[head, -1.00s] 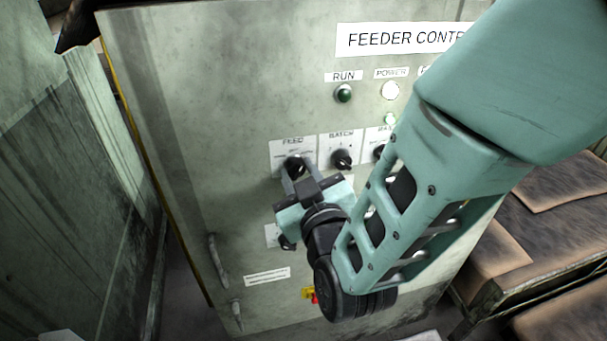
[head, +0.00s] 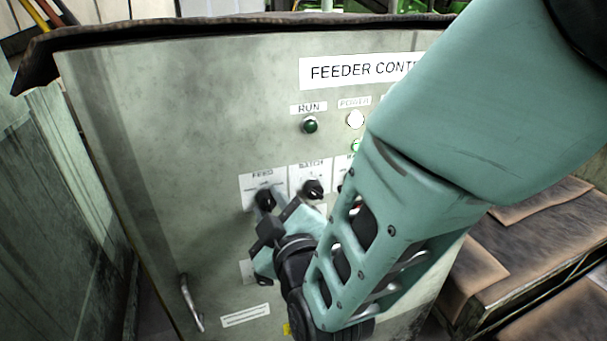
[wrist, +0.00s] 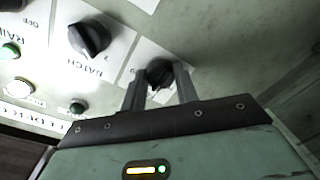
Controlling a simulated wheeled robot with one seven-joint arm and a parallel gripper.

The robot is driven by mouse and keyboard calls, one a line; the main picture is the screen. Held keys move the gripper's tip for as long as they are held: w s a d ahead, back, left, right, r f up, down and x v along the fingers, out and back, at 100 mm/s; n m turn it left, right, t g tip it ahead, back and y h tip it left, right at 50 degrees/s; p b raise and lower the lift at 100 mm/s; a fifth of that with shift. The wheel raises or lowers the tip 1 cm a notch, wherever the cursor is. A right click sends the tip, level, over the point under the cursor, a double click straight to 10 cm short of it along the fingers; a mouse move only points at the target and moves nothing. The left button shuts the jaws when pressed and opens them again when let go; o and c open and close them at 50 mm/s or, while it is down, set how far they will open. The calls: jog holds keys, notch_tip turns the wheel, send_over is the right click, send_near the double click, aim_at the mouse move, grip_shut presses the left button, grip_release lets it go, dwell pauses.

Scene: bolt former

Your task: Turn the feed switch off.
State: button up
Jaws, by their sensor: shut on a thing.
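The feed switch (head: 265,199) is a black rotary knob on a white plate marked FEED, at the left of a row of knobs on the cabinet front. My gripper (head: 268,210) is at this knob, its fingers reaching up to it from below. In the wrist view the two grey fingers of my gripper (wrist: 161,92) are closed on either side of the feed knob (wrist: 160,72). The fingers partly cover the knob and its plate, so I cannot read its setting.
The BATCH knob (head: 313,189) sits just right of the feed knob. A dark green RUN lamp (head: 310,126) and a white POWER lamp (head: 355,118) are above. A cabinet handle (head: 190,303) is at lower left. A bench with brown sheets (head: 520,230) stands at right.

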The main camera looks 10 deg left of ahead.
jog(key=o, duration=1)
jog(key=shift+s, duration=0.15)
jog(key=v, duration=1.1)
jog(key=shift+s+d+r, duration=0.25)
jog(key=shift+s+r, duration=0.05)
jog(key=shift+s, duration=0.05)
jog(key=shift+p+v, duration=2.65)
jog(key=shift+p, duration=2.1)
jog(key=shift+f, duration=0.25)
